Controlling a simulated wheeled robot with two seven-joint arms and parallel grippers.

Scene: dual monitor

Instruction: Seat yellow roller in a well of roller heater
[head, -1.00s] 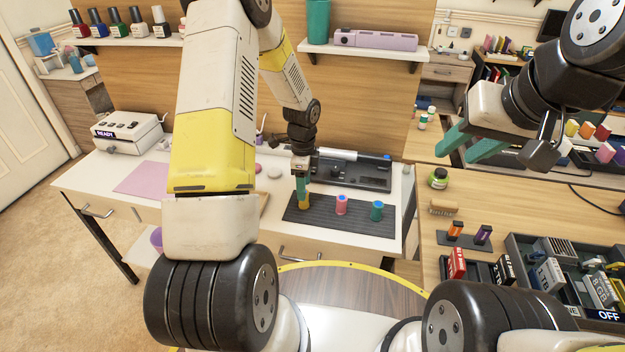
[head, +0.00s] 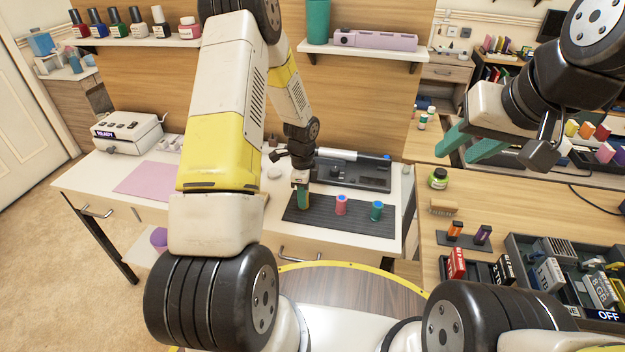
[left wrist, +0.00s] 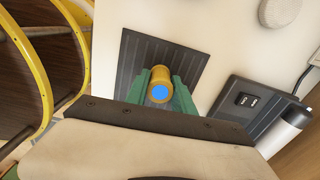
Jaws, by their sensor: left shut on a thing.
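The yellow roller (left wrist: 160,74), with a blue end, is between the fingers of my left gripper (left wrist: 163,86) in the left wrist view. The gripper is shut on it. In the head view my left gripper (head: 303,197) points down at the left part of the dark ribbed mat (head: 325,216), and its fingers mostly hide the roller. The roller looks upright, at or very near the mat. A white device with a READY label (head: 130,133), likely the roller heater, stands at the table's left end. My right gripper (head: 463,147) is open and empty at the right.
A pink roller (head: 341,206) and a teal roller (head: 377,211) stand on the mat. A dark tray-like device (head: 365,175) lies behind it. A pink mat (head: 150,181) lies in front of the white device. A shelf (head: 360,52) hangs above the table.

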